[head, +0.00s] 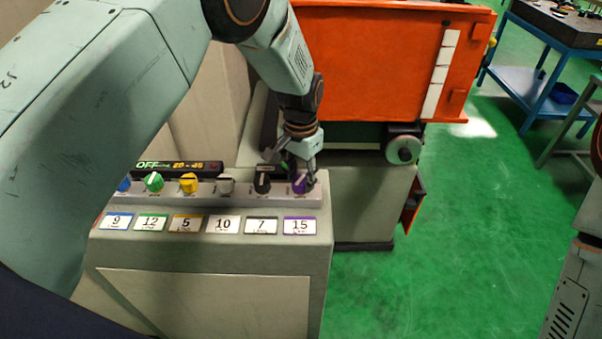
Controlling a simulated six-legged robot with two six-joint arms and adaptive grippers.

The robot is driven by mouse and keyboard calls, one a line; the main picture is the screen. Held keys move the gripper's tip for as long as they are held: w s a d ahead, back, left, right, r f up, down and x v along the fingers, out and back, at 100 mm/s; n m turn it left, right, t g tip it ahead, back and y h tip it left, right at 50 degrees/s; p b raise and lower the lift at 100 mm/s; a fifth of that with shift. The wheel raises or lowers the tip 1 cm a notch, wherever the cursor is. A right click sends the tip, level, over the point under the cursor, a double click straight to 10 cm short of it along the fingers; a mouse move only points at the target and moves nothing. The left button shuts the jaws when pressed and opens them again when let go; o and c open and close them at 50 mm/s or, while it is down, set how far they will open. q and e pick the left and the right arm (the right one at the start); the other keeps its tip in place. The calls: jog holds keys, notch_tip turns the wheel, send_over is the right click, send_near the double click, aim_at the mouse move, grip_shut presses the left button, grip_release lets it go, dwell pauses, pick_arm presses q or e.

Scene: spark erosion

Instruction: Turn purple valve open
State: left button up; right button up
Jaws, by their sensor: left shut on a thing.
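The purple valve (299,184) is a knob at the right end of a row of coloured knobs on a grey panel. A label reading 15 (299,226) lies in front of it. My left gripper (306,180) reaches down from above and is shut on the purple valve, its fingers hiding part of it. The knob's exact turn angle is hard to make out. My right gripper is not in view.
Beside it sit a black knob (262,183), a grey knob (225,185), a yellow knob (189,183) and a green knob (153,182). A display (180,167) reads OFF. An orange machine tank (375,60) stands behind.

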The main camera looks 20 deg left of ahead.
aim_at(300, 180)
pick_arm(q)
jog(key=n, duration=0.5)
jog(key=shift+r+n, duration=0.1)
jog(key=shift+n, duration=0.2)
dwell(0.5)
jog(key=o, duration=1.2)
jog(key=shift+s, duration=0.1)
notch_tip(300, 180, up, 12)
